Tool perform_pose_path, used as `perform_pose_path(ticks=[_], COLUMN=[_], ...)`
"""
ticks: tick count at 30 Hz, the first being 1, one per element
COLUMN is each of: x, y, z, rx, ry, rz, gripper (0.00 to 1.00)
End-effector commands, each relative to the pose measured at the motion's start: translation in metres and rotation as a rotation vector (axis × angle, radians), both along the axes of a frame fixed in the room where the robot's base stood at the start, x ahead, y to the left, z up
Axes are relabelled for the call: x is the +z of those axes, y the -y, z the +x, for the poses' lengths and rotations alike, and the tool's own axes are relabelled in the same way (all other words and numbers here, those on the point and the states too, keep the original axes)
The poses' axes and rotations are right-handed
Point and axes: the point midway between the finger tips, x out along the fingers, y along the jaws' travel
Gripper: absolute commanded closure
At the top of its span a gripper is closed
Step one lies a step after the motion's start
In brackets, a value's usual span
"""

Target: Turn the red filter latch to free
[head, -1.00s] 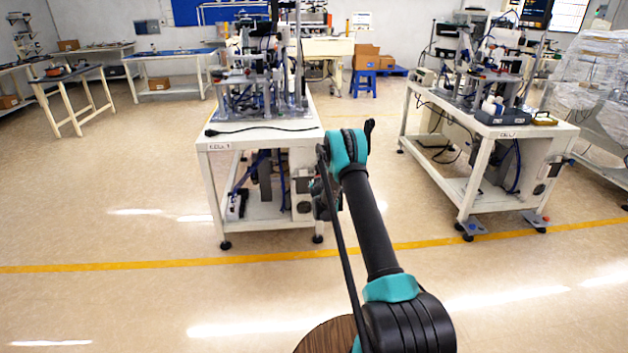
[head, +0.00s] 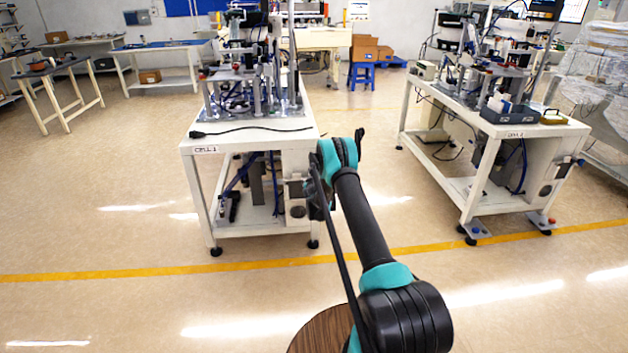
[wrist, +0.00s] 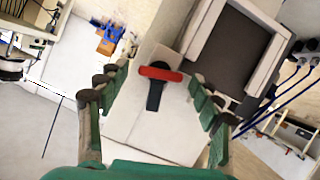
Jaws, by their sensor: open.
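The red filter latch (wrist: 160,73) shows in the middle of the wrist view as a short red bar, with a black part (wrist: 154,97) extending below it, on a pale panel. My gripper (wrist: 158,80) is open, with green fingers and dark pads on both sides of the latch in the picture. I see no contact, and the depth gap is hard to judge. In the head view my gripper is mostly hidden behind my arm, by the right side of the CELL 1 bench (head: 250,145); I cannot make out the latch there.
A second machine bench (head: 520,132) stands to the right. The floor between the benches is open. A dark grey recess (wrist: 232,48) lies beside the latch panel.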

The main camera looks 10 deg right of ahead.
Motion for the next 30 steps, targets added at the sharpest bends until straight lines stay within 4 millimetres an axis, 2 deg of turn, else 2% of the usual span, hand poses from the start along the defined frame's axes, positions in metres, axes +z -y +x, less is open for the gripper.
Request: perform_pose_path(ticks=[9,21,26,30], x=[-0.0008,-0.0006,-0.0006,-0.0003], y=[-0.0004,-0.0004,0.0005,0.0014], z=[0.0002,0.0001,0.0000,0.0000], rx=[0.000,0.000,-0.001,0.000], ry=[0.000,0.000,-0.001,0.000], rz=[0.000,0.000,0.026,0.113], gripper=[0.36,0.84,0.84,0.84])
